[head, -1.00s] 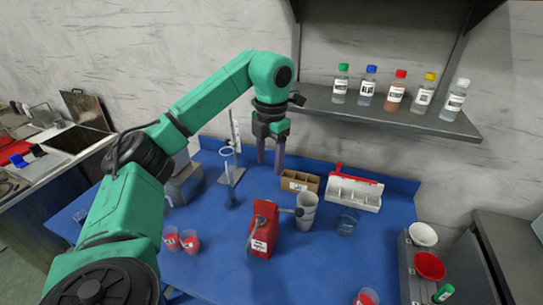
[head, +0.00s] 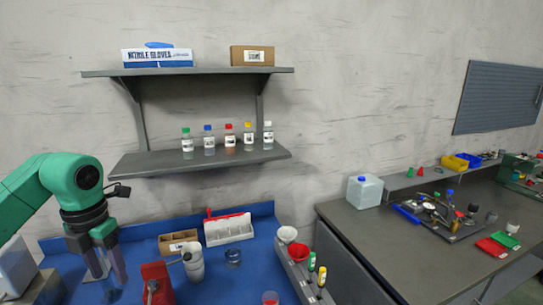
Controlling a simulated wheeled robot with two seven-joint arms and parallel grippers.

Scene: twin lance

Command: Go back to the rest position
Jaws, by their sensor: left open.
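My left gripper (head: 102,270) hangs from the green left arm at the left side of the head view. It points down over the blue bench mat (head: 213,273), with its two fingers apart and nothing between them. My right gripper is not in the picture.
A brown box (head: 178,243), a white rack (head: 228,231) and a white cup (head: 194,266) stand right of the gripper. A shelf (head: 160,163) with several capped bottles is above. A grey bench (head: 400,235) with parts is at right.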

